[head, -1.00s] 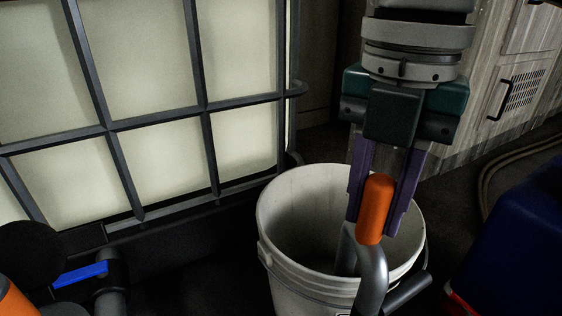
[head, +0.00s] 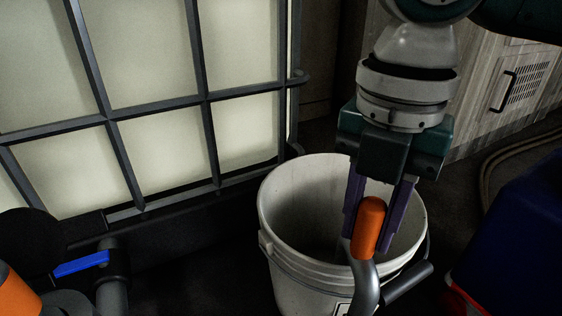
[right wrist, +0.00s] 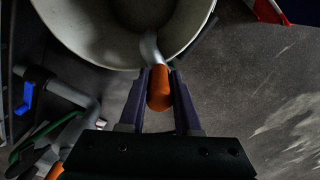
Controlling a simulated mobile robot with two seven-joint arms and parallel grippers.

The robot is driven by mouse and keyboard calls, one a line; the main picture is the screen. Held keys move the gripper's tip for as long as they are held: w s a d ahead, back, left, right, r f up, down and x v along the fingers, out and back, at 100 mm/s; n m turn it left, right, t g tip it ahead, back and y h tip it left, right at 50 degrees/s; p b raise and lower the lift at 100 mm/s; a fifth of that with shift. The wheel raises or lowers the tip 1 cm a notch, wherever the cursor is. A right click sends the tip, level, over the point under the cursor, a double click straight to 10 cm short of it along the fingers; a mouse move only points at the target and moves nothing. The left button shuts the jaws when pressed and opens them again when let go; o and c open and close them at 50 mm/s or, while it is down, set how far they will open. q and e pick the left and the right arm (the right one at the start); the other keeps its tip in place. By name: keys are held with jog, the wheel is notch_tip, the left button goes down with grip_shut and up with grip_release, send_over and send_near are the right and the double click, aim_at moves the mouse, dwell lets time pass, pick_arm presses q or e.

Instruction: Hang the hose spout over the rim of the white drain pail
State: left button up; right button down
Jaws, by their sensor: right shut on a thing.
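The white drain pail (head: 285,245) stands upright on the dark floor with its mouth open. It also shows at the top of the right wrist view (right wrist: 85,42). My right gripper (head: 375,215) is shut on the orange grip (head: 369,230) of the hose spout, at the pail's near right side. The spout's grey metal pipe (head: 365,285) runs down from the grip in front of the pail. In the right wrist view the spout's other metal end (right wrist: 150,50) overlaps the pail's rim; whether it touches the rim I cannot tell. My left gripper is out of view.
A caged pale tank (head: 160,90) stands behind and left of the pail. A valve with a blue lever (head: 80,268) is at lower left. The pail's dark handle grip (head: 405,284) hangs at its near right. A dark blue object (head: 515,245) stands at right, with some floor between.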

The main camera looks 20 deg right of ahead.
jog(key=shift+f, duration=0.3)
jog(key=c, duration=0.5)
grip_release()
notch_tip(320, 180, up, 10)
jog(key=p, duration=0.8)
jog(key=shift+w, duration=0.1)
